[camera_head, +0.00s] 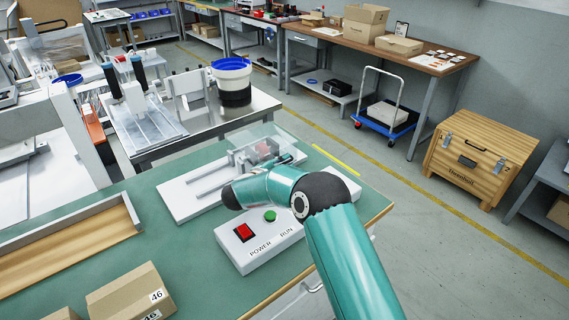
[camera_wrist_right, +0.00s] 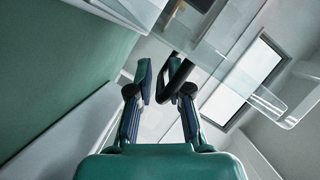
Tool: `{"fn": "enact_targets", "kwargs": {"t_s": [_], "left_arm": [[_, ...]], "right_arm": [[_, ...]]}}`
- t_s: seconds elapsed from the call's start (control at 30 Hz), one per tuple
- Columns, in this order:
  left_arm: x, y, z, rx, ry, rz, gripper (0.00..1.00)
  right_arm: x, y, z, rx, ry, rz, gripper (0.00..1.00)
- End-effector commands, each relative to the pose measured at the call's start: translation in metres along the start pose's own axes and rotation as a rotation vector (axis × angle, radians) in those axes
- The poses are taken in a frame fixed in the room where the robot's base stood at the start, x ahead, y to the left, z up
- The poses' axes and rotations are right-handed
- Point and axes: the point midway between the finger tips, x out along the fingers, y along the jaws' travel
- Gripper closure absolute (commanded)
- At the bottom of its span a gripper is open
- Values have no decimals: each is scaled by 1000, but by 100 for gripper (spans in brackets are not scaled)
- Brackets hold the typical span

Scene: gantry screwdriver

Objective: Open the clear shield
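The clear shield (camera_head: 264,148) is a transparent panel over the small grey fixture on a white base plate (camera_head: 187,197), on the green bench. It also shows in the right wrist view as a see-through sheet (camera_wrist_right: 222,62), upper right of the fingers. My right arm reaches in from the lower right in the head view, and its wrist hides part of the fixture. Whether a finger touches the shield is unclear. My left gripper is not in view.
A control box (camera_head: 262,240) with a red switch and green button sits in front of the base plate. A wooden-floored tray (camera_head: 70,250) and cardboard boxes (camera_head: 130,297) lie to the left. A metal table (camera_head: 262,105) with other equipment stands behind.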

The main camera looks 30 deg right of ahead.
Motion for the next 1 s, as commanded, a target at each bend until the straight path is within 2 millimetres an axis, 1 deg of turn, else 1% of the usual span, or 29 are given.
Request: {"fn": "enact_targets", "kwargs": {"t_s": [0.13,0.17,0.2,0.27,0.67,1.0], "left_arm": [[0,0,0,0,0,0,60],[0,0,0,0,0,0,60],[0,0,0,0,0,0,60],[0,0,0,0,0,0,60],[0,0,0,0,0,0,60],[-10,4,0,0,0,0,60]], "right_arm": [[0,0,0,0,0,0,81],[0,0,0,0,0,0,85],[0,0,0,0,0,0,91],[0,0,0,0,0,0,100],[1,0,0,-2,-1,2,100],[4,-4,-12,-27,13,21,100]]}}
